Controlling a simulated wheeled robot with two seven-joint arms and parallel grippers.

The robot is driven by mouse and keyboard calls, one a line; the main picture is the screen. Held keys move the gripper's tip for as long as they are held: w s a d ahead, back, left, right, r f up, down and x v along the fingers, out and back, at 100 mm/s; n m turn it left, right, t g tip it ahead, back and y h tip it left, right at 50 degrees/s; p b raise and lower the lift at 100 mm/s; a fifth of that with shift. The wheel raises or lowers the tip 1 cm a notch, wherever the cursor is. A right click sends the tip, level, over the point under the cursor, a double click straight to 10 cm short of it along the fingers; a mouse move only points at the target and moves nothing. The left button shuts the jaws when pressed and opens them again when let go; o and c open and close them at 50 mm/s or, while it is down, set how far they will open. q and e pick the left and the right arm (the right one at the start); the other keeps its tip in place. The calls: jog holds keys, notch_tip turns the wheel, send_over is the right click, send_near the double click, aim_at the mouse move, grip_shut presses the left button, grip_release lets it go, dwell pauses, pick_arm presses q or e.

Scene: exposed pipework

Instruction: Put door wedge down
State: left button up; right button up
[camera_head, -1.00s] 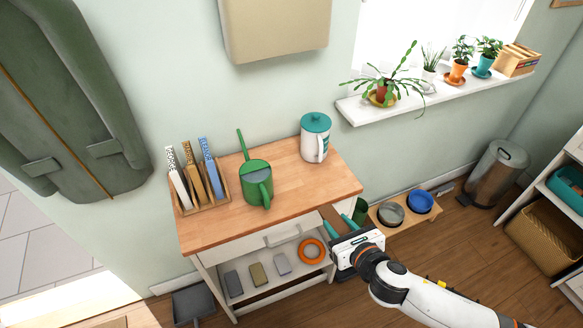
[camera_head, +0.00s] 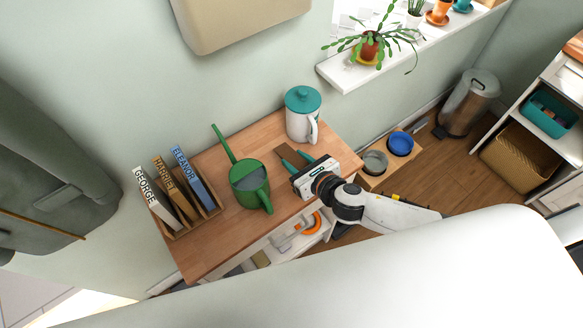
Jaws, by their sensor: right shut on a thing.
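My right gripper (camera_head: 295,160) is shut on the door wedge (camera_head: 290,153), a small dark brown wooden piece between its teal fingertips. The gripper and wedge are over the right part of the wooden tabletop (camera_head: 205,250), between the green watering can and the white jug. I cannot tell whether the wedge touches the top. My left gripper is not in view.
The green watering can (camera_head: 249,184) stands left of the wedge, the white jug with teal lid (camera_head: 302,115) behind it. A rack of name-marked files (camera_head: 172,192) is at the left end.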

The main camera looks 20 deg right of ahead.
jog(key=shift+s+f, duration=0.15)
jog(key=shift+f, duration=0.7)
jog(key=f, duration=0.2)
jog(key=f+b, duration=0.1)
jog(key=f, duration=0.1)
jog(key=shift+w+a+f, duration=0.1)
jog(key=shift+w, duration=0.2)
jog(key=shift+f, duration=0.25)
jog(key=shift+s, duration=0.1)
jog(key=shift+f, duration=0.1)
jog(key=o, duration=1)
